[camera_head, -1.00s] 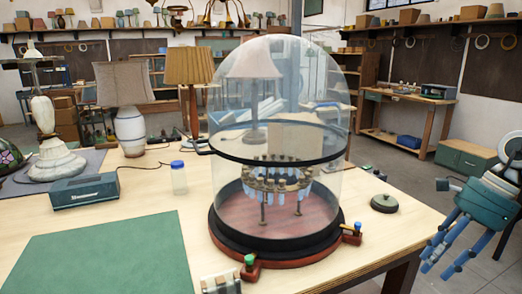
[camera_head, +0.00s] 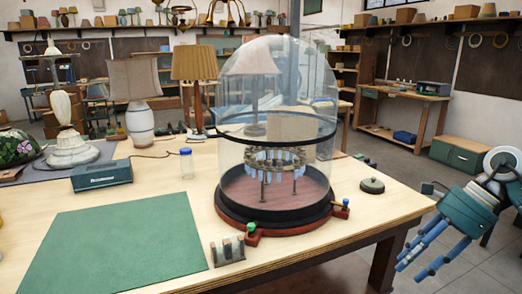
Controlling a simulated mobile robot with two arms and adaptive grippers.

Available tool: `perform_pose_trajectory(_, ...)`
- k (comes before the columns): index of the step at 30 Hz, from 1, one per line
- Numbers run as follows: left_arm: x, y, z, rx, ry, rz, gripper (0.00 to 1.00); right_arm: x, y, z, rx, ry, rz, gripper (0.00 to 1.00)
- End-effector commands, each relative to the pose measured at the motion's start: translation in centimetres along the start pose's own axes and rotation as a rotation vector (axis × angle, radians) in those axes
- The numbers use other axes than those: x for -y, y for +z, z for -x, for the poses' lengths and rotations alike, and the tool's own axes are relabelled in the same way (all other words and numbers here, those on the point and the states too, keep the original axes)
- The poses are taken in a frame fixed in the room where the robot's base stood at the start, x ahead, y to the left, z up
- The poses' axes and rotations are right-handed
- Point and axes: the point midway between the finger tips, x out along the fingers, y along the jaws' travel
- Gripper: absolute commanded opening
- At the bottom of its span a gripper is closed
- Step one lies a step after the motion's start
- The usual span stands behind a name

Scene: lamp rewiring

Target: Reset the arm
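My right gripper (camera_head: 412,272) hangs at the lower right, past the table's right edge and over the floor. Its blue fingers point down and left with a gap between them, and nothing is between them. It is apart from the glass dome (camera_head: 318,165) on the table. The dome covers a ring-shaped fixture (camera_head: 275,160) with hanging pale pieces, on a dark and red round base. My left gripper is not in view.
The wooden table (camera_head: 165,178) holds a green mat (camera_head: 120,240), a small metal block (camera_head: 227,251), a blue-capped bottle (camera_head: 187,165), a teal box (camera_head: 101,175), a dark round lid (camera_head: 372,186) and several lamps. The floor right of the table is open below the gripper.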

Motion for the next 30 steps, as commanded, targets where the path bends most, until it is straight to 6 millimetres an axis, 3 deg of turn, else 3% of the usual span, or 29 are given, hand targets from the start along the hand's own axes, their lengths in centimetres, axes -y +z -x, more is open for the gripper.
perform_pose_trajectory(6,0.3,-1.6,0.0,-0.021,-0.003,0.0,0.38,1.6,3.1,-4.8,0.195,0.018,-0.112,0.38)
perform_pose_trajectory(11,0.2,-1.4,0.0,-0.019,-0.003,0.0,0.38,3.6,6.5,-9.8,0.437,0.049,-0.303,0.38)
perform_pose_trajectory(14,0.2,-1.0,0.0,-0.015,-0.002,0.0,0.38,5.6,8.5,-14.1,0.665,0.09,-0.549,0.38)
perform_pose_trajectory(16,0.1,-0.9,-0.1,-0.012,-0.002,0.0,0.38,7.7,8.6,-17.7,0.854,0.124,-0.812,0.38)
perform_pose_trajectory(19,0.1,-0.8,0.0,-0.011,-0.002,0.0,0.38,10.5,5.0,-23.5,1.107,0.164,-1.28,0.38)
perform_pose_trajectory(23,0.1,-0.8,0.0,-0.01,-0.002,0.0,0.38,11.2,-2.0,-30.0,1.286,0.17,-1.757,0.38)
perform_pose_trajectory(26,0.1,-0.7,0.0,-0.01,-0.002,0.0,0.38,9.7,-7.7,-35.1,1.362,0.154,-2.068,0.38)
perform_pose_trajectory(30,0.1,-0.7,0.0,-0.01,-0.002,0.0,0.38,5.4,-14.9,-41.7,1.418,0.104,-2.45,0.38)
